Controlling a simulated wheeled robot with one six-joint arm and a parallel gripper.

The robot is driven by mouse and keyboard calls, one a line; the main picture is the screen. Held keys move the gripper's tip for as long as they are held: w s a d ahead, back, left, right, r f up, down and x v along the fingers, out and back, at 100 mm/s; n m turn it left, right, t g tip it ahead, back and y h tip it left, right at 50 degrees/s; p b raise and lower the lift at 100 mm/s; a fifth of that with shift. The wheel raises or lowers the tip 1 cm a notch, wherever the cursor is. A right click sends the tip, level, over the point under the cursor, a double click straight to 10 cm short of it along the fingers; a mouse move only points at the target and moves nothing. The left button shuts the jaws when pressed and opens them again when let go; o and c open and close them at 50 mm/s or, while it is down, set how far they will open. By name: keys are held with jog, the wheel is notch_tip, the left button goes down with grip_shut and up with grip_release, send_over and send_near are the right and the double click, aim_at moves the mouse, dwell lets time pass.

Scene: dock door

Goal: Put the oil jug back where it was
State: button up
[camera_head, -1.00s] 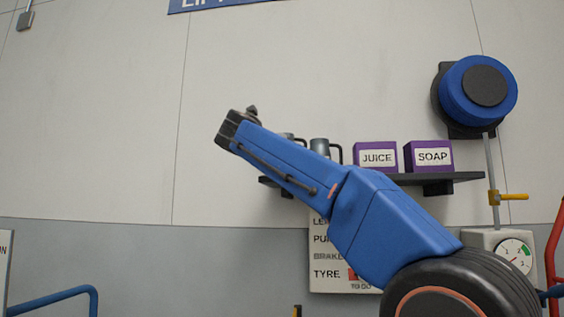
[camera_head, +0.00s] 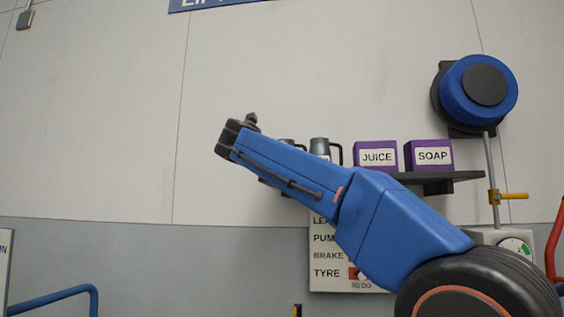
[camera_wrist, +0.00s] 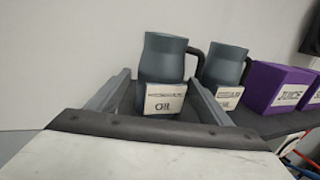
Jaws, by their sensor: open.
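In the wrist view a grey jug with a black handle and a label reading OIL (camera_wrist: 163,60) stands upright on a dark shelf (camera_wrist: 278,122). My gripper (camera_wrist: 160,98) is open, its two fingers on either side of the oil jug's lower part; I cannot tell whether they touch it. A second grey jug (camera_wrist: 226,67) with a black handle stands just right of it, its label too small to read. In the head view my arm hides most of the jugs; one grey jug (camera_head: 320,147) shows above it.
Purple boxes marked JUICE (camera_head: 376,155) and SOAP (camera_head: 428,154) stand on the shelf right of the jugs. A blue reel (camera_head: 478,90) is on the wall at right. A list board (camera_head: 328,256) hangs below the shelf.

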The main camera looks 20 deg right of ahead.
jog(key=shift+r, duration=0.15)
jog(key=shift+s+a, duration=0.15)
jog(key=shift+s, duration=0.05)
jog(key=v, duration=1.1)
jog(key=shift+s, duration=0.25)
jog(key=shift+a, duration=0.2)
